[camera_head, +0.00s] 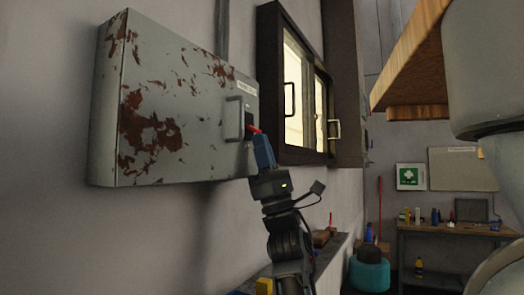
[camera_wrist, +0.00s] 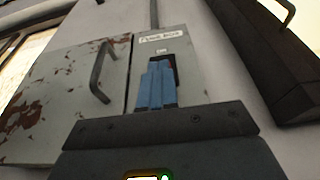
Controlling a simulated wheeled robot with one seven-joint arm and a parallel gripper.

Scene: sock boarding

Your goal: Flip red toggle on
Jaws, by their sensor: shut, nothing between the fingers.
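The red toggle (camera_head: 253,129) shows in the head view as a small red lever on the right part of the grey electrical box (camera_head: 165,60). My gripper (camera_head: 262,140) is shut, with its blue fingertips at the toggle, touching or very close. In the wrist view my blue fingers (camera_wrist: 157,70) are together in front of a dark switch plate (camera_wrist: 175,61) below a white label (camera_wrist: 160,37). The toggle is hidden behind the fingers there. I cannot tell its exact position.
A door handle (camera_head: 234,118) is just left of the toggle, and it also shows in the wrist view (camera_wrist: 101,72). A dark-framed window (camera_head: 267,90) stands close on the right. A wooden shelf (camera_head: 412,60) hangs at the upper right. A workbench (camera_head: 450,230) is at the back.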

